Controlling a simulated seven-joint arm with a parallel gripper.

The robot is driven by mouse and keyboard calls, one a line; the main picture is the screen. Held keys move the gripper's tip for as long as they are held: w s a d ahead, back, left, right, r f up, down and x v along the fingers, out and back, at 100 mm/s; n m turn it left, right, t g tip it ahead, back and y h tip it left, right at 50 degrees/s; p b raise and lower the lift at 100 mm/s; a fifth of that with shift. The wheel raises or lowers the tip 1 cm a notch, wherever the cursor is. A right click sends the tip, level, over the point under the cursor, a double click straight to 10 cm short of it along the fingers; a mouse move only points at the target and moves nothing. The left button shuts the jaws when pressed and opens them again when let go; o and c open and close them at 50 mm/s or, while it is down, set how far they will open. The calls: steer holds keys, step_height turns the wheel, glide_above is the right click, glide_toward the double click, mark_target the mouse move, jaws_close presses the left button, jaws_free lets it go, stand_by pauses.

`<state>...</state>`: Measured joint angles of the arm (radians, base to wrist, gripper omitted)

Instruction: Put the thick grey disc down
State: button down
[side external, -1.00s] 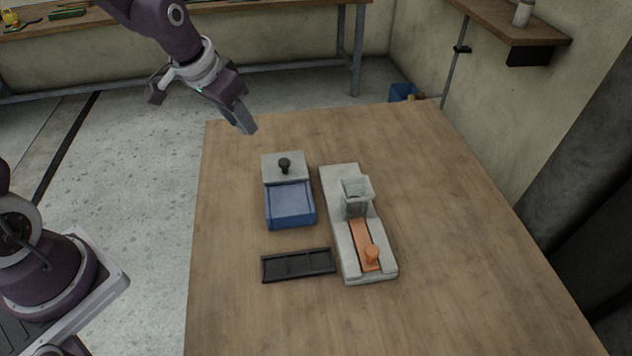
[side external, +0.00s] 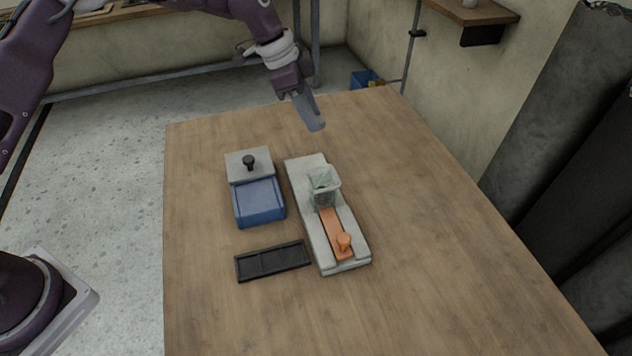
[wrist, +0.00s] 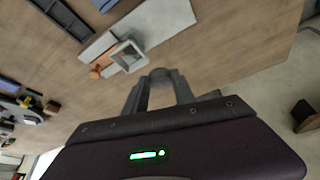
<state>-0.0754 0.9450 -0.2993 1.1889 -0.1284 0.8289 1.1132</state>
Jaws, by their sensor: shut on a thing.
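My gripper (side external: 314,124) is above the far part of the table, beyond the hopper device and apart from it. Its fingers are shut on a small grey disc (wrist: 160,75), which shows at the fingertips in the wrist view. In the side view the disc is hard to tell from the grey fingers, so its thickness is unclear. The pale grey device (side external: 308,172) carries a clear square hopper (side external: 323,187) and an orange slider with a knob (side external: 343,242); they also show in the wrist view.
A blue box (side external: 259,202) with a grey, black-knobbed part (side external: 240,160) stands left of the device. A black divided tray (side external: 272,261) lies in front of the box. The wooden table (side external: 430,250) is clear on the right and at the far edge.

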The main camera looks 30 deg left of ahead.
step_height(320, 180, down, 18)
steer(key=shift+r, duration=0.2)
steer(key=shift+f, duration=0.2)
steer(key=c, duration=1)
jaws_free()
steer(key=shift+c, duration=0.2)
steer(key=w+v, duration=0.1)
steer(key=v, duration=0.6)
steer(key=shift+s+r, duration=0.15)
steer(key=shift+s, duration=0.1)
steer(key=shift+d, duration=0.1)
